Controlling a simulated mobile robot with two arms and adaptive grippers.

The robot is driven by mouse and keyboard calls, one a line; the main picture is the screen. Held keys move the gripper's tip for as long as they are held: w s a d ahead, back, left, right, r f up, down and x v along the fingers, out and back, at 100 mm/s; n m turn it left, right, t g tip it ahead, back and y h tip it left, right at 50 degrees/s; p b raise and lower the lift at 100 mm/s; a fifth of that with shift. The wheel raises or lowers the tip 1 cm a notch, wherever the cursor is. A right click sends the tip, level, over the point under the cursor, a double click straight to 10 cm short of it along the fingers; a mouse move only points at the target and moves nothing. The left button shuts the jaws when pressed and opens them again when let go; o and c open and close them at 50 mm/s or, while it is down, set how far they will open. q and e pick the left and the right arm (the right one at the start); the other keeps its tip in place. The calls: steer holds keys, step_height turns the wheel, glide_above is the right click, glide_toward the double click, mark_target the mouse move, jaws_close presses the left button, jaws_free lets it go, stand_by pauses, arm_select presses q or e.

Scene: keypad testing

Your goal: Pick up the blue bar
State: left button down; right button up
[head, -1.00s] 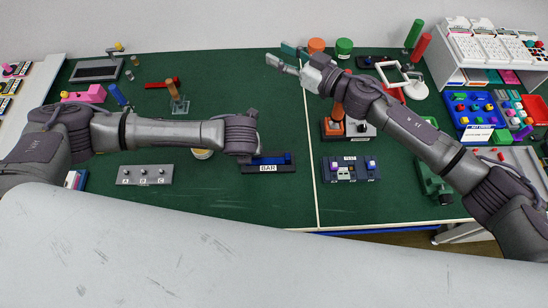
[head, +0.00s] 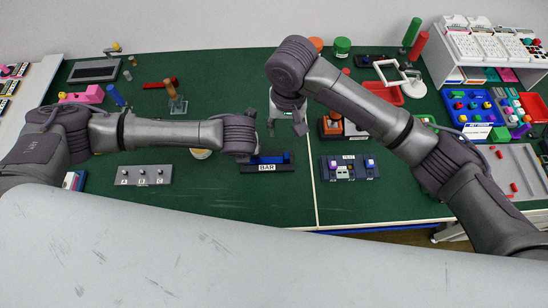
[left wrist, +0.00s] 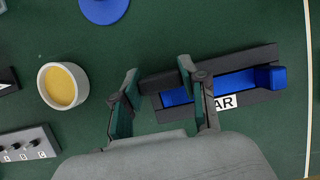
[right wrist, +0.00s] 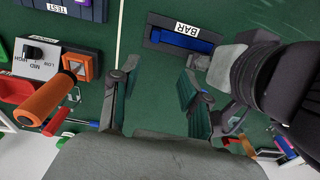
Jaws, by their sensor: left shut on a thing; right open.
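The blue bar (head: 272,159) lies in a dark holder (head: 256,168) labelled BAR on the green bench. It also shows in the left wrist view (left wrist: 238,82) and the right wrist view (right wrist: 180,40), with a raised block at one end. My right gripper (head: 287,124) points down, open and empty, just beyond the bar (right wrist: 158,75).
An orange-handled switch box (right wrist: 75,65) is near my right gripper. A grey A-B-C panel (head: 145,175) and a yellow-topped round cup (left wrist: 62,86) are left of the holder. Bare green bench lies in front.

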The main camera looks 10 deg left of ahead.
glide_above(287, 155)
steer(key=shift+g, duration=0.3)
steer(key=f, duration=0.6)
steer(key=shift+s+a+f, duration=0.1)
steer(key=shift+s+a, duration=0.25)
steer(key=shift+s, duration=0.05)
steer(key=f, duration=0.5)
steer(key=shift+w+d+f, duration=0.3)
steer(key=shift+w+d, duration=0.05)
jaws_close()
